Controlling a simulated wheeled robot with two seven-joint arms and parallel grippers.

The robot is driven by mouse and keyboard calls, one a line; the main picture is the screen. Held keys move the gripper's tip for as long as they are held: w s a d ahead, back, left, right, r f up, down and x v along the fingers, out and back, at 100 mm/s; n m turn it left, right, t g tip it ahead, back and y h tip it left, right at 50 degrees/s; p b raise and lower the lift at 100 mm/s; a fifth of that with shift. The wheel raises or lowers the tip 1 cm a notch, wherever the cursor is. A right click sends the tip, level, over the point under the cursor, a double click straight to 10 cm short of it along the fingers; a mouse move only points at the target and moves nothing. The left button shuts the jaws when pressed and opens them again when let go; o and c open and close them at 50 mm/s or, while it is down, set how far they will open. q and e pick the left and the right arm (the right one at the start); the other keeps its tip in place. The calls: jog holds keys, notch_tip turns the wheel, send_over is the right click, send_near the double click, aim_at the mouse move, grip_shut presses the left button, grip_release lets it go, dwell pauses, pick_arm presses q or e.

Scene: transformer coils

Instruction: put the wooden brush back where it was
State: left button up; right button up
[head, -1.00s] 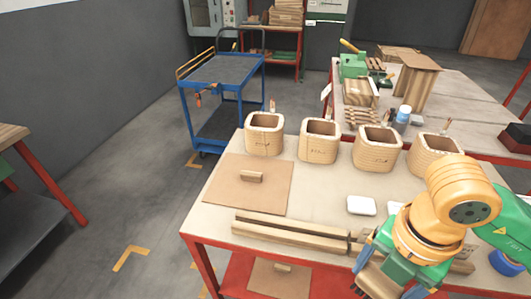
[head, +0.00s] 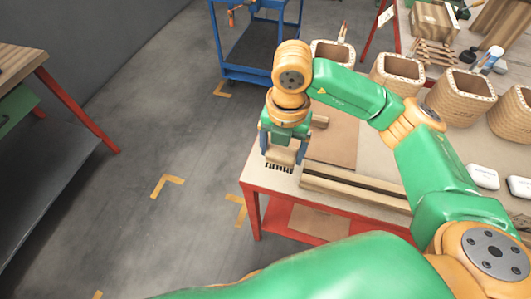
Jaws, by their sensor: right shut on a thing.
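My right gripper (head: 282,158) is at the left end of the table (head: 260,184), pointing down. It is shut on the wooden brush (head: 281,157). The brush's pale wooden body sits between the fingers, and its dark bristles face down at the tabletop. I cannot tell whether the bristles touch the table. My left gripper is not in view.
A brown sheet (head: 338,146) with a small wooden block (head: 320,122) lies just right of the gripper. Long wooden bars (head: 345,187) lie along the front edge. Several wound coils (head: 398,74) stand behind. Bare floor lies left of the table.

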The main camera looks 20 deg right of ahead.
aim_at(270, 149)
jog(key=w+f, duration=0.2)
jog(key=w+a+f, duration=0.1)
jog(key=w+f, duration=0.1)
jog(key=f, duration=0.1)
jog(key=shift+w+a, duration=0.15)
jog(key=shift+w, duration=0.05)
notch_tip(270, 149, down, 4)
jog(key=shift+w+r+p, duration=0.1)
jog(key=shift+r+p, duration=0.15)
jog(key=shift+p, duration=0.6)
jog(key=shift+f, duration=0.15)
